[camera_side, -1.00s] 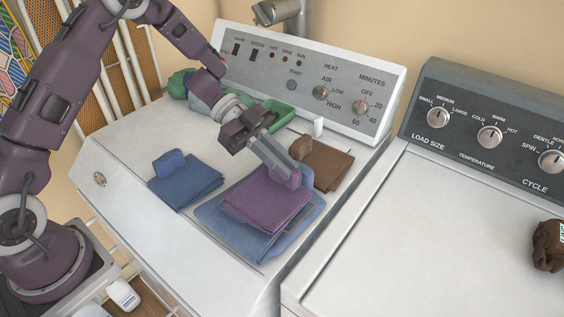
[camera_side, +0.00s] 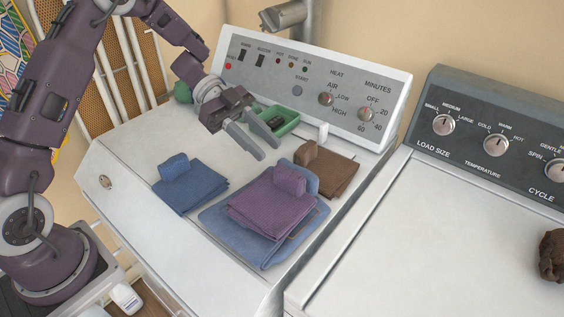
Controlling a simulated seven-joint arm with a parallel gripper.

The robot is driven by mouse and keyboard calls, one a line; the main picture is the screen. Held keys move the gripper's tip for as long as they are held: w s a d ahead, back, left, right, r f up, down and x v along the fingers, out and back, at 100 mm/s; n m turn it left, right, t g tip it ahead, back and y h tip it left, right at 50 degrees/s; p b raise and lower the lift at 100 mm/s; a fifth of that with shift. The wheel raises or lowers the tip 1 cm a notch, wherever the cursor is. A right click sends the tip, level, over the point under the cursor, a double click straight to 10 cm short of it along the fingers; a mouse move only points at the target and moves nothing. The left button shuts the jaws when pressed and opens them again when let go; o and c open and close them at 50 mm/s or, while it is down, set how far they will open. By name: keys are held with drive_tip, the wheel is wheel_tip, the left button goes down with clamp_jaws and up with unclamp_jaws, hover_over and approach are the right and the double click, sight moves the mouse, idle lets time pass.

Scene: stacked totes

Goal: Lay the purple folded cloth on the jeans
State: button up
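The purple folded cloth (camera_side: 268,207) lies on top of the folded blue jeans (camera_side: 275,250) on the dryer top, with a raised fold standing up at its back. The jeans show around its edges, most at the front and the left. My gripper (camera_side: 254,147) is open and empty, above and behind the cloth, to its left in the picture. Its fingers are apart from the cloth.
A blue folded cloth (camera_side: 190,188) lies left of the jeans, and a brown one (camera_side: 332,175) lies close by on the right. A green tray (camera_side: 285,123) and a small white bottle (camera_side: 323,131) stand behind. The washer top (camera_side: 430,240) at right is mostly clear.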

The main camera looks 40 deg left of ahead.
drive_tip(key=v, duration=0.5)
drive_tip(key=w+d+r+n+t+y, duration=0.2)
drive_tip(key=w+r+n+t+y, duration=0.1)
drive_tip(key=w+r+t, duration=0.7)
drive_tip(key=s+a+r+n+t+y, duration=0.4)
drive_tip(key=a+r+n+t+y, duration=0.15)
drive_tip(key=r+n+y, duration=0.45)
drive_tip(key=s+a+f+n+g+y, duration=0.1)
drive_tip(key=s+f+n+g, duration=0.15)
drive_tip(key=s, duration=0.65)
drive_tip(key=s+a+f+n+g+y, duration=0.1)
drive_tip(key=s+n+g+y, duration=0.15)
drive_tip(key=s, duration=0.65)
drive_tip(key=s+d+f+g+h, duration=0.2)
drive_tip(key=s+d+f, duration=0.1)
drive_tip(key=s, duration=0.3)
drive_tip(key=s+d+f+g+h, duration=0.1)
drive_tip(key=s+d+f+g, duration=0.2)
drive_tip(key=s, duration=0.4)
drive_tip(key=shift+f+h, duration=0.35)
drive_tip(key=shift+f, duration=0.05)
